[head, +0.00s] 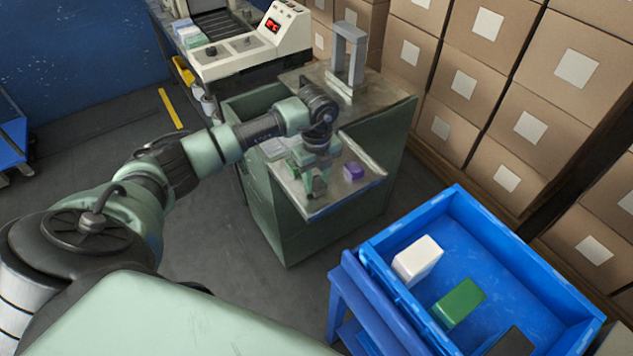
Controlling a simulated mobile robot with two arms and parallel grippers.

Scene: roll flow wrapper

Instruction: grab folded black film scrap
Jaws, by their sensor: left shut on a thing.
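My left gripper (318,188) reaches down to the metal top of the green cabinet (328,206), near its front edge. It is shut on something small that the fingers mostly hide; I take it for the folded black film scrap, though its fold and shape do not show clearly. A purple block (353,171) lies just right of the gripper. My right gripper is not in view.
A blue bin (384,243) at the lower right holds a white block (417,260), a green block (459,303) and a dark flat piece (513,342). A grey arch (347,58) and a machine with a red display (250,42) stand behind. Cartons (480,75) line the right.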

